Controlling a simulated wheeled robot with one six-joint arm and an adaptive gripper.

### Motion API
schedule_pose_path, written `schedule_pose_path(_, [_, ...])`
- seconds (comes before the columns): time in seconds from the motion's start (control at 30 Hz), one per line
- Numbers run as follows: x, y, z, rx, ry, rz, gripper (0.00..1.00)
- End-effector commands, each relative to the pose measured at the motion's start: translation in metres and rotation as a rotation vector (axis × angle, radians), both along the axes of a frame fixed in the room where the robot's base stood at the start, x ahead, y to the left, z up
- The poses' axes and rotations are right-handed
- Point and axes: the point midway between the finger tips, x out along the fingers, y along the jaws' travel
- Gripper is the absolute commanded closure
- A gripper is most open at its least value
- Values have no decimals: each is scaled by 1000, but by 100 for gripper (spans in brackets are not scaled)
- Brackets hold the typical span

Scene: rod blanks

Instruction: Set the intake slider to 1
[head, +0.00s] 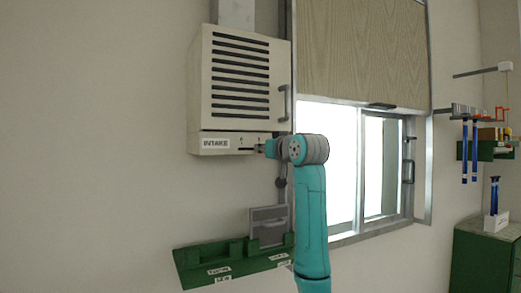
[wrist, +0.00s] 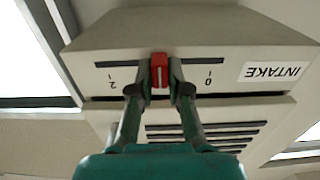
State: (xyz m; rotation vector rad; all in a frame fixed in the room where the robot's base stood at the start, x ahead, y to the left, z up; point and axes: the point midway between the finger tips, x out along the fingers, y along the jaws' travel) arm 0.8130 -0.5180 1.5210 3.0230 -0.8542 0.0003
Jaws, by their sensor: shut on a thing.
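The intake box (head: 236,90) is a beige wall unit with dark vents, a lower panel and an INTAKE label (head: 216,143). In the wrist view the picture is upside down, and the slider's red knob (wrist: 159,70) sits in a dark slot (wrist: 215,61). My gripper (wrist: 160,82) is shut on the red knob, one finger on each side. In the head view my gripper (head: 262,147) meets the panel's right part and hides the knob.
A window (head: 340,150) with a wooden blind (head: 360,50) is right of the box. Below is a green rack (head: 225,262) with a grey plate (head: 268,226). A rail of tools (head: 470,110) and a green cabinet (head: 485,265) stand farther right.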

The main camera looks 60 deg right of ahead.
Motion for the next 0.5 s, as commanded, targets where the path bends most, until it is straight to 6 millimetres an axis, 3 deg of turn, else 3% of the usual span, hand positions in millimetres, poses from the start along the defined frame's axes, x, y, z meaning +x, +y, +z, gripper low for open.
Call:
schedule_pose_path(0.13, [0, 0, -1, 1, 2, 0, 100])
schedule_pose_path(0.17, [0, 0, -1, 1, 2, 0, 81])
schedule_pose_path(0.27, [0, 0, 0, 1, 1, 0, 58])
schedule_pose_path(0.5, [0, 0, 0, 1, 1, 1, 58])
